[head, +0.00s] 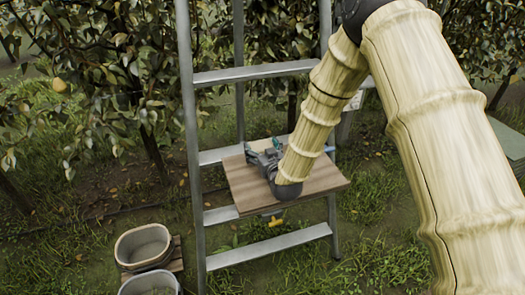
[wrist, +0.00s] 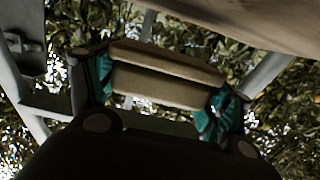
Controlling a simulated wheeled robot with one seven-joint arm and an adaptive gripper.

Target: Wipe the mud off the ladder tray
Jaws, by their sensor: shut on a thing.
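The ladder tray (head: 321,181) is a brown wooden board set across the metal ladder. My gripper (head: 263,149) is low over the left back part of the tray in the head view. In the wrist view my gripper (wrist: 160,92) has teal fingertip pads shut on a beige, sponge-like block (wrist: 158,85). The tray's brown surface (wrist: 255,18) fills the upper right there, close to the block. I cannot tell whether the block touches the tray. I see no clear mud on the bare part of the tray; my gripper and arm hide part of it.
The ladder (head: 190,130) has rails on both sides of the tray and rungs above and below it. Two buckets (head: 143,246) (head: 150,284) stand on the ground at lower left. Leafy pear branches (head: 75,70) hang behind the ladder.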

